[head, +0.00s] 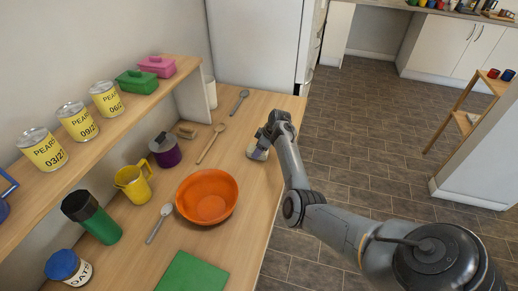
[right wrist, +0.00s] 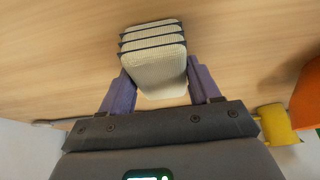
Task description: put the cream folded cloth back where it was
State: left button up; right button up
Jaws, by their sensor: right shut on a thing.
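The cream folded cloth (right wrist: 154,66) is a small stack of cream layers with dark edges, seen in the right wrist view. My right gripper (right wrist: 159,82) is shut on it, with one purple finger on each side. In the head view the cloth (head: 257,153) shows as a small pale patch under my right gripper (head: 262,147), near the right edge of the wooden counter (head: 256,196). I cannot tell whether the cloth touches the counter. My left gripper is not in view.
On the counter are an orange bowl (head: 207,197), wooden spoons (head: 211,144), a yellow mug (head: 133,184), a purple pot (head: 165,151), a green flask (head: 94,218) and a green board (head: 193,272). A raised shelf (head: 82,155) holds cans and boxes. Bare counter lies left of my right gripper.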

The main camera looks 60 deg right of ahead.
jog(key=shift+f, duration=0.1)
jog(key=o, duration=0.9)
jog(key=shift+o, duration=1)
jog(key=shift+s+r, duration=0.1)
jog(key=shift+r, duration=0.3)
jog(key=v, duration=1.1)
jog(key=shift+s+r+p, duration=0.15)
jog(key=shift+p, duration=0.25)
jog(key=shift+d, duration=0.15)
